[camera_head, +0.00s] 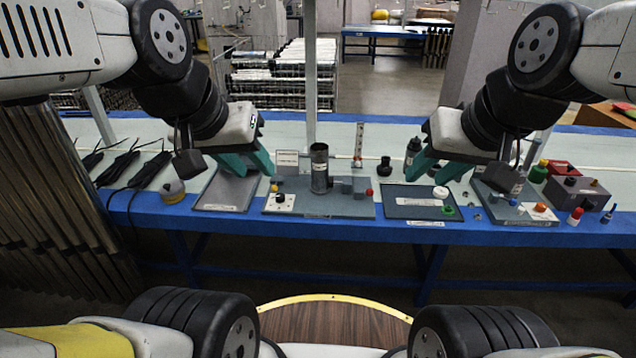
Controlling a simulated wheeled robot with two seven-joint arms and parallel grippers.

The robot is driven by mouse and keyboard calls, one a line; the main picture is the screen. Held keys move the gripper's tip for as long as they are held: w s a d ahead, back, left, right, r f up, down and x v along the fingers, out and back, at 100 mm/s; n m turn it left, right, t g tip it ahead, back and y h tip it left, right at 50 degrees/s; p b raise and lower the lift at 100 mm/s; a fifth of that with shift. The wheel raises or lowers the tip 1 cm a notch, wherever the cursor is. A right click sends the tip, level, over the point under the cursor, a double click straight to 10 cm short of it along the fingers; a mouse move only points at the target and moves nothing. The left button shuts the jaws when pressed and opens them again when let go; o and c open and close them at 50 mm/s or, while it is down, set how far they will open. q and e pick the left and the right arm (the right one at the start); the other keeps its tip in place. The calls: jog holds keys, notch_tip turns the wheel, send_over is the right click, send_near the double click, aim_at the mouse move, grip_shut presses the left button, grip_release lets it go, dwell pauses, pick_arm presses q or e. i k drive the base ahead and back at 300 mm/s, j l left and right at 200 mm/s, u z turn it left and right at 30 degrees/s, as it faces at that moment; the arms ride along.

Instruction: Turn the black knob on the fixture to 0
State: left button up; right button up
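The fixture is a grey base plate (335,208) at the front middle of the blue-edged bench. Its black knob (280,198) sits on a small white panel at the plate's left end; the dial marks are too small to read. A dark upright cylinder (320,168) and a red-topped part (369,192) are also on the plate. My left gripper (256,174) has teal fingers spread apart, above and to the left of the knob, touching nothing that I can see. My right gripper (427,179) is also open and looks empty, above the dark tray.
A grey tray (213,206) lies left of the fixture and a dark tray (399,212) right of it. Boxes with coloured knobs (578,192) crowd the right end.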

aim_at(280, 197)
jog(key=i+j, duration=0.95)
jog(key=j, duration=0.2)
